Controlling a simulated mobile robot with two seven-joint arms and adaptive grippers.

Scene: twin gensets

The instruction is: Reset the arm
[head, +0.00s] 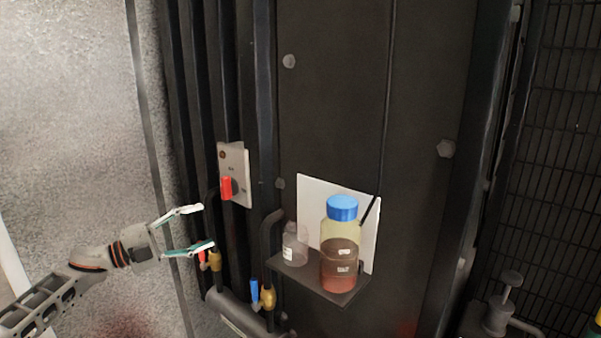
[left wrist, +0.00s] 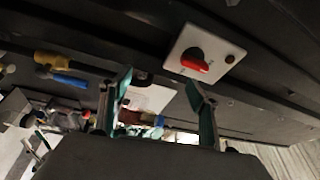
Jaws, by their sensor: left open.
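My left gripper (head: 208,228) reaches in from the left of the head view, open, with nothing between its fingers. Its two green-lined fingers also show spread apart in the left wrist view (left wrist: 158,108). In the head view it is left of and below a red rotary switch (head: 226,188) on a pale plate. Its lower finger overlaps the picture of a small valve with a red handle. The red switch also shows in the left wrist view (left wrist: 195,62), beyond the fingers and apart from them. My right gripper is not in view.
A small shelf (head: 318,284) on the dark panel holds a blue-capped bottle (head: 341,255) of reddish-brown liquid and a small clear bottle (head: 294,246). A blue-handled valve (head: 256,293) is below left of the shelf. A pale wall (head: 70,110) is at left.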

